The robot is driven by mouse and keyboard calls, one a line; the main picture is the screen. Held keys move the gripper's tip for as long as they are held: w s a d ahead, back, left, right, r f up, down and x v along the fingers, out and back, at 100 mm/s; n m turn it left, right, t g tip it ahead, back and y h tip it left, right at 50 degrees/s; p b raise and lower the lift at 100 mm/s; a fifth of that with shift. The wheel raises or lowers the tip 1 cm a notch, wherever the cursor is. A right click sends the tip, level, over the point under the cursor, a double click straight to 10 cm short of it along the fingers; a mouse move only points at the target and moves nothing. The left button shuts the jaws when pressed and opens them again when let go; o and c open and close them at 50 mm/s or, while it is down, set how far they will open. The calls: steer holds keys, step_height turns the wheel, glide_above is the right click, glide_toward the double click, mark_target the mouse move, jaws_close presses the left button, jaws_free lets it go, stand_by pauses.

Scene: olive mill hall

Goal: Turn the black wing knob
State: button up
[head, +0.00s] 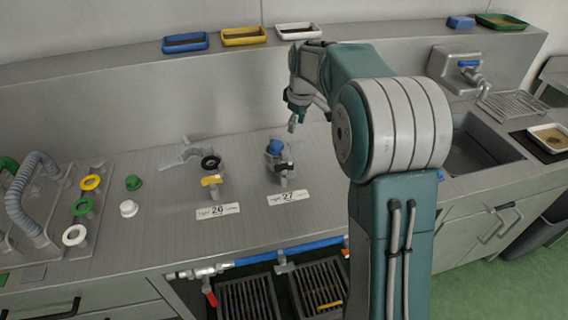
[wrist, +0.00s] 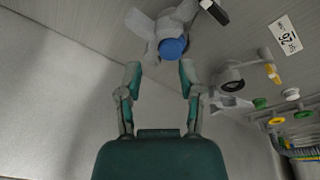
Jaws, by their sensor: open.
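The black wing knob (head: 284,166) sits on the front of the valve fitting at label 27, below a blue cap (head: 276,146). In the wrist view the black wing knob (wrist: 213,11) is at the top edge, partly cut off, beyond the blue cap (wrist: 173,47). My gripper (head: 293,122) is above and behind the fitting. In the wrist view my gripper (wrist: 160,78) is open and empty, its fingers pointing towards the fitting and apart from the knob.
The label 26 fitting, with a black round knob (head: 210,162) and a yellow wing knob (head: 212,180), stands to the left. Further left are coloured rings and a grey hose (head: 33,200). A sink (head: 481,143) is at right. Trays line the back ledge.

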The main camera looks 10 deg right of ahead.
mark_target(284, 164)
steer(key=s+a+n+g, duration=0.2)
steer(key=s+a+n, duration=0.2)
steer(key=n, duration=0.6)
steer(key=f, duration=1.1)
steer(key=shift+w+a, duration=0.1)
steer(key=shift+a, duration=0.15)
steer(key=shift+r, duration=0.1)
jaws_close()
